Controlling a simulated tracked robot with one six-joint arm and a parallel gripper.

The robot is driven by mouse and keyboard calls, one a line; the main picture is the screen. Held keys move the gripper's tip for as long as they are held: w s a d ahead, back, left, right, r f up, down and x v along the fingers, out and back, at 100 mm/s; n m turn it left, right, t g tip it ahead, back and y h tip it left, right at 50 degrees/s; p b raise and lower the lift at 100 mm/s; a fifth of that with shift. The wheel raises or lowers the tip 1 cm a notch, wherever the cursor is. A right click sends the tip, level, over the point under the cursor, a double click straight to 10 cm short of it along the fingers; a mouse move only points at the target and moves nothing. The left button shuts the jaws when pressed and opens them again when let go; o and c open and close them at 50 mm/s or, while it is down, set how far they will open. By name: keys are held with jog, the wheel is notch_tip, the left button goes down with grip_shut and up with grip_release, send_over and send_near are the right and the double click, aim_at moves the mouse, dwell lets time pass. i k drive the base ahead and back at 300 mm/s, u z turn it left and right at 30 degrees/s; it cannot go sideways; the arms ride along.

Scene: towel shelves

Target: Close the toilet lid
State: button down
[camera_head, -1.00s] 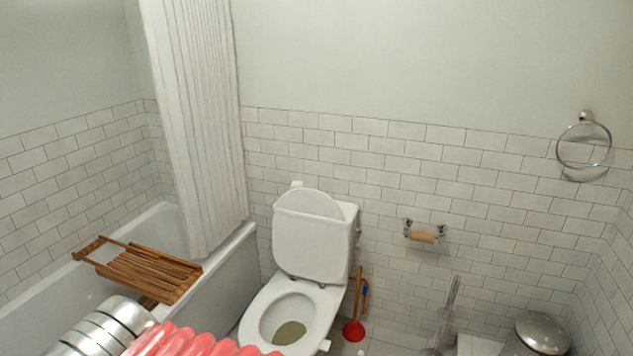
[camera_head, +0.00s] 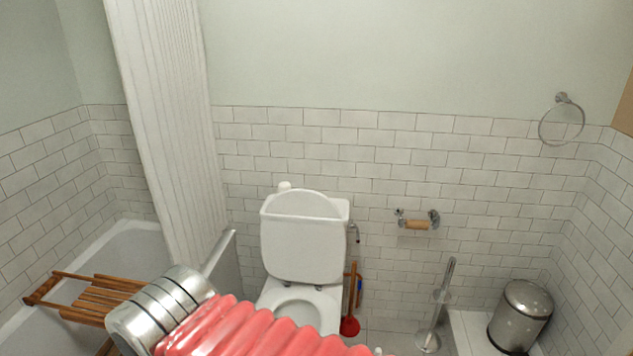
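The white toilet (camera_head: 330,300) stands against the tiled back wall. Its lid (camera_head: 300,247) is up, leaning back against the cistern. The seat ring (camera_head: 275,295) is down, and its front part is hidden behind my arm. My arm, a silver wrist-like part and a red ribbed sleeve, crosses the lower left and middle of the picture in front of the bowl. My gripper's fingers are not in view.
A bathtub (camera_head: 130,240) with a wooden rack (camera_head: 85,295) is at the left, beside a white curtain (camera_head: 165,130). Right of the toilet stand a red plunger (camera_head: 350,326), a toilet brush (camera_head: 438,305) and a metal bin (camera_head: 521,315). A paper holder (camera_head: 417,224) is on the wall.

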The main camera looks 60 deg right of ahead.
aim_at(303, 239)
jog(key=z, duration=0.7)
jog(key=i, duration=0.9)
jog(key=z, duration=0.65)
